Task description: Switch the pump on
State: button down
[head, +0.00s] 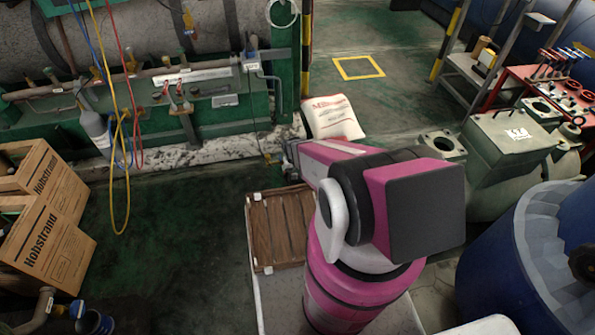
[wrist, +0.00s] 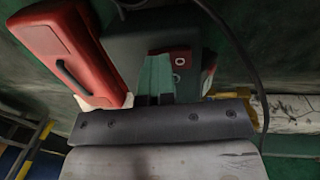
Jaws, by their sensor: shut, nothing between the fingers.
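In the wrist view, a dark grey-green boxy unit (wrist: 135,48), which looks like the pump, lies ahead of my gripper (wrist: 157,62). A dark red panel (wrist: 181,69) with two small pale round marks shows on it, just right of the fingers. My gripper's teal fingers are shut together with nothing between them. They overlap the unit in the picture; I cannot tell whether they touch it. Whether the pump's switch is on or off cannot be read. In the head view, my arm hides the pump and most of my gripper (head: 291,156).
A red case (wrist: 70,50) with a black handle stands close left of the fingers. A black cable (wrist: 240,50) runs on the right. In the head view, a white sack (head: 332,117) lies beyond my arm, a wooden crate (head: 276,230) beside it, and cartons (head: 45,240) at left.

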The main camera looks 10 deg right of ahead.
notch_tip(320, 180, up, 14)
jog(key=d, duration=0.1)
dwell(0.5)
jog(key=shift+w+f, duration=0.1)
jog(key=shift+w, duration=0.05)
